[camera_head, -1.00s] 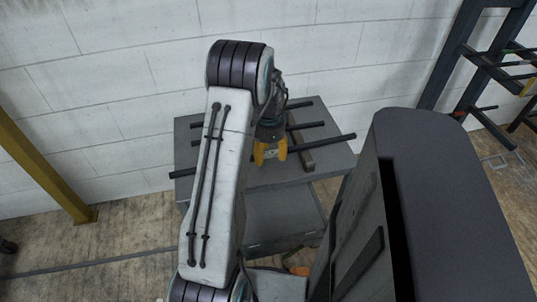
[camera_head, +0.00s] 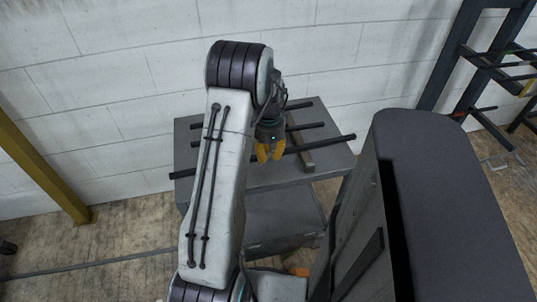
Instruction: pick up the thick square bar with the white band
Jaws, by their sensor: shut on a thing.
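My gripper (camera_head: 270,153) has yellow fingers and points down over the grey table. It is shut on the nearest dark bar (camera_head: 325,144), which runs across the tabletop and sticks out past both sides. The fingers cover the bar's middle, and no white band shows clearly now. The bar's left end shows beyond my arm. I cannot tell whether the bar is lifted off its rests.
Two more dark bars (camera_head: 308,126) lie behind the held one, partly hidden by my arm. A brownish rest (camera_head: 301,150) runs under the bars on the grey table (camera_head: 330,163). A white block wall stands close behind. A dark rack (camera_head: 470,55) is at the right.

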